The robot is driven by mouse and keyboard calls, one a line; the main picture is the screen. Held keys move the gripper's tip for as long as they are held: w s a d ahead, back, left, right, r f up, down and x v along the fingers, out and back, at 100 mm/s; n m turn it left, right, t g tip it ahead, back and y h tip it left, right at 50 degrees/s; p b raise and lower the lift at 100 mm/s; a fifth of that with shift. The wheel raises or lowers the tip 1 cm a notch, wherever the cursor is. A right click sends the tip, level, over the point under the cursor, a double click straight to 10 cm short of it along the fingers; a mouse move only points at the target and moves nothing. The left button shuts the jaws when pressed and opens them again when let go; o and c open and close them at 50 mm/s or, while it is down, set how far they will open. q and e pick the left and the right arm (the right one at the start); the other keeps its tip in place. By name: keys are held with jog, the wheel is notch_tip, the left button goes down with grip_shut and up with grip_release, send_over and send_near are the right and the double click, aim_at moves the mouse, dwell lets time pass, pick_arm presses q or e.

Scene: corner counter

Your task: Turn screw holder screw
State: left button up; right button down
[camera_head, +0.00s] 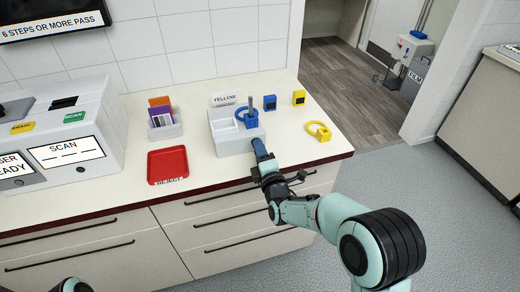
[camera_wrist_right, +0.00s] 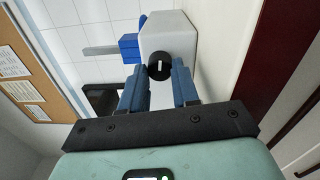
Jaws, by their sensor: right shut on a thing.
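The screw holder (camera_head: 226,149) is a light grey block on the counter near its front edge. In the right wrist view the holder (camera_wrist_right: 177,37) shows a round black screw knob (camera_wrist_right: 159,66) with a white line on its face. The knob is hidden in the head view. My right gripper (camera_head: 259,148) is at the front of the holder. In the right wrist view its blue fingers (camera_wrist_right: 160,76) are on either side of the knob, shut on it. A blue part (camera_head: 248,119) with a grey metal rod stands at the holder's top. My left gripper is out of view.
A red tray (camera_head: 152,181) lies left of the holder, with a small rack (camera_head: 164,130) of coloured cards behind it. Blue (camera_head: 270,103) and yellow (camera_head: 299,98) blocks and a yellow ring piece (camera_head: 318,131) are to the right. A scanner machine (camera_head: 107,107) stands far left.

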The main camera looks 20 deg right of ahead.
jog(key=n+p, duration=0.1)
jog(key=n, duration=0.4)
jog(key=shift+n, duration=0.3)
dwell(0.4)
jog(key=c, duration=0.8)
grip_release()
